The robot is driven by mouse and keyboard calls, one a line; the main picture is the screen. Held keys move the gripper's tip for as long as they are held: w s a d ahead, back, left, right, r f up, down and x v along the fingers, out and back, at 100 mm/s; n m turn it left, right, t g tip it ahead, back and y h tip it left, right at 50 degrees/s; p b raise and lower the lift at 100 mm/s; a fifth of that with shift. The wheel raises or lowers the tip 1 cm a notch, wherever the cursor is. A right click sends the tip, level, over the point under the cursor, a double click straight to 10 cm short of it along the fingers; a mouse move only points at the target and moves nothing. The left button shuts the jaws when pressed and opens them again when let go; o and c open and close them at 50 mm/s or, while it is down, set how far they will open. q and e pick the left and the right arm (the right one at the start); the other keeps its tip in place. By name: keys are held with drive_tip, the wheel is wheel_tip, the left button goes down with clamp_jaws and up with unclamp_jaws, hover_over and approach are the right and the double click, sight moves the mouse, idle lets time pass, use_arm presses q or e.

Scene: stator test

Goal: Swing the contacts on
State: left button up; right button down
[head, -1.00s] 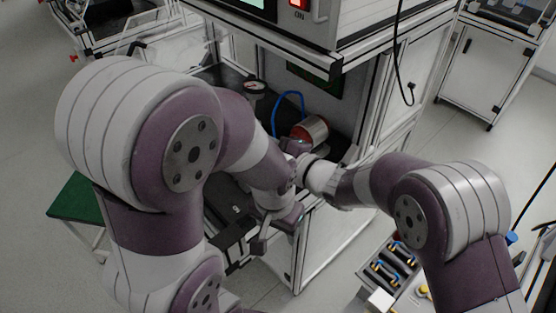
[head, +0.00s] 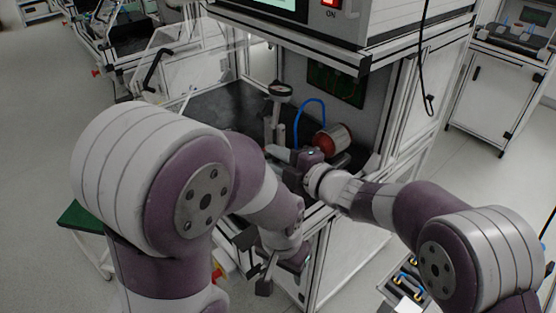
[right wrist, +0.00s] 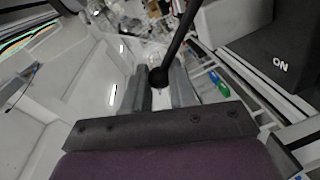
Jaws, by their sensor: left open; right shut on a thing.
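The stator (head: 332,140), a silver cylinder with a red end, lies inside the test station, with a blue cable (head: 308,103) arching beside it. My right gripper (head: 282,154) is in front of and left of the stator. In the right wrist view its fingers are shut on the ball end of a black lever (right wrist: 174,50), whose rod runs up and away. The contacts themselves cannot be made out. My left gripper (head: 278,268) is lower, outside the station's front edge, open and empty, pointing down.
A round dark-topped post (head: 280,90) stands left of the blue cable. The station's upper housing (head: 290,35) with a screen and red ON switch overhangs the work area. A green-topped stool (head: 85,218) is at left. A tray with blue-and-yellow parts (head: 408,280) is at lower right.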

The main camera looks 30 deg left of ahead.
drive_tip(key=shift+f, duration=0.25)
drive_tip(key=c, duration=1.2)
unclamp_jaws()
drive_tip(key=shift+o, duration=1.2)
drive_tip(key=shift+a+f, duration=0.1)
drive_tip(key=shift+w+a, duration=0.1)
drive_tip(key=shift+d, duration=0.35)
drive_tip(key=v, duration=1.2)
drive_tip(key=shift+b, duration=0.45)
